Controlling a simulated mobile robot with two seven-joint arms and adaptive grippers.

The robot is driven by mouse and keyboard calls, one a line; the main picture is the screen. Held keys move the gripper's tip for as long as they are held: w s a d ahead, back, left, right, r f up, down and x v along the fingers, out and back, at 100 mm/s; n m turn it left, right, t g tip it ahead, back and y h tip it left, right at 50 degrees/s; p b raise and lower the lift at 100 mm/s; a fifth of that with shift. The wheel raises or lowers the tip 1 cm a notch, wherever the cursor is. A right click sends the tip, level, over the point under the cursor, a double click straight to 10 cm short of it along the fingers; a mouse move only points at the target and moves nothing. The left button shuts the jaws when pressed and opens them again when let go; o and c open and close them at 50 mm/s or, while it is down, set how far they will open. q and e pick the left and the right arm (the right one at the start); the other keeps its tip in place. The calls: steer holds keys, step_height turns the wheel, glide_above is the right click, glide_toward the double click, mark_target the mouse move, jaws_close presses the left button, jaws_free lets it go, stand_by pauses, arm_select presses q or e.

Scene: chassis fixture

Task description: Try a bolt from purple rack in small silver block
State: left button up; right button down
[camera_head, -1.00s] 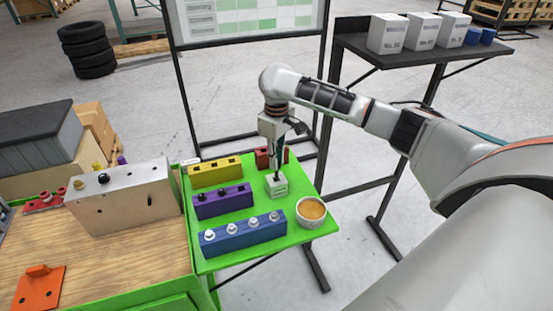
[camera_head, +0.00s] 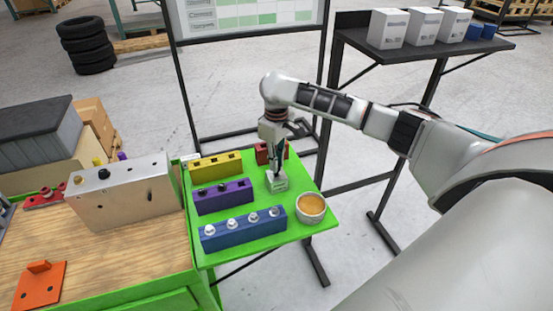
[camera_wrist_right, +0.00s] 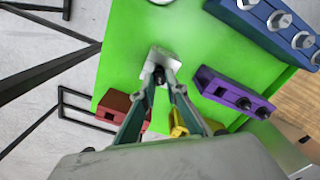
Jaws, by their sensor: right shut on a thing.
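The small silver block (camera_head: 279,185) stands on the green table, right of the purple rack (camera_head: 222,200). My right gripper (camera_head: 275,170) points down at the block's top and is shut on a dark bolt. In the right wrist view the bolt (camera_wrist_right: 158,74) shows between the fingertips, at the silver block (camera_wrist_right: 163,57). How deep the bolt sits in the block is hidden by the fingers. The purple rack (camera_wrist_right: 233,91) shows two dark bolts and one empty hole. My left gripper is out of view.
A yellow rack (camera_head: 215,168) and a red rack (camera_head: 263,155) stand behind. A blue rack (camera_head: 243,235) with several silver bolts is in front, beside a bowl (camera_head: 311,208). A large silver chassis block (camera_head: 125,195) stands on the wooden table at left.

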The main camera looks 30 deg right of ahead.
steer(key=shift+f, duration=1.2)
steer(key=c, duration=1.9)
jaws_free()
steer(key=shift+r, duration=0.1)
steer(key=shift+r, duration=2.9)
